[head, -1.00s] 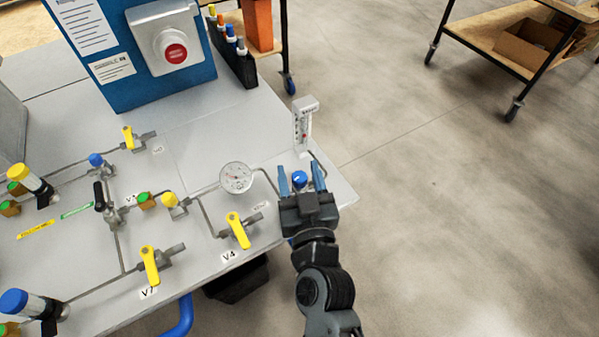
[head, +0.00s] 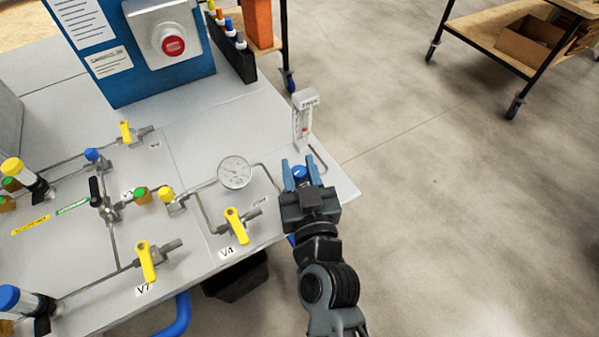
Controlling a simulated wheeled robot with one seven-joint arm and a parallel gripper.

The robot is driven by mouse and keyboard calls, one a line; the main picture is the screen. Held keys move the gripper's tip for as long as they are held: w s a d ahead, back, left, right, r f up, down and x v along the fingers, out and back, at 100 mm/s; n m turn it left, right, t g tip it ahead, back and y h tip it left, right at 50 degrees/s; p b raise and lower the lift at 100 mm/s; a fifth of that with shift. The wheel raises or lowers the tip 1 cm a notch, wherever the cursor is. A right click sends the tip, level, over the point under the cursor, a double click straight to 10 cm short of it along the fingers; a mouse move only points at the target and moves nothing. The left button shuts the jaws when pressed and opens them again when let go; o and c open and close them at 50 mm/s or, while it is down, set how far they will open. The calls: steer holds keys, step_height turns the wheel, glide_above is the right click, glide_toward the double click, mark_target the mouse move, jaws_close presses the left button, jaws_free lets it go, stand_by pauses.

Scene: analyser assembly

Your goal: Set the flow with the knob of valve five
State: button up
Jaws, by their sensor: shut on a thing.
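A small blue knob (head: 299,172) sits at the right end of the grey panel, on the thin pipe line between the pressure gauge (head: 235,172) and the flow meter (head: 304,117). I take it as valve five's knob; its label is hidden or unreadable. My gripper (head: 300,169) reaches in from the front edge, with one blue finger on each side of the knob, and is shut on it. The knob's lower part is hidden behind my gripper. The flow meter stands upright just behind my gripper, with a red mark low in its clear tube.
Yellow-handled valves stand to the left, the closest being V4 (head: 235,226), with V7 (head: 146,262) further left. A blue box with a red button (head: 173,46) stands at the back. A cart (head: 515,45) is at the far right. Open floor lies to the right.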

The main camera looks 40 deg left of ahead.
steer(key=shift+w+f+n+g+y+b, duration=0.15)
steer(key=shift+n+g+y+b, duration=1.1)
steer(key=shift+b, duration=4.25)
steer(key=shift+r+n+g+b, duration=0.25)
steer(key=shift+g+b, duration=0.5)
steer(key=shift+b, duration=0.5)
steer(key=o, duration=0.9)
steer(key=shift+o, duration=0.2)
steer(key=shift+s+d+f, duration=0.1)
steer(key=shift+s, duration=0.1)
steer(key=v, duration=0.7)
steer(key=shift+s+d+b, duration=0.15)
steer(key=shift+d+b, duration=0.1)
steer(key=shift+b, duration=0.2)
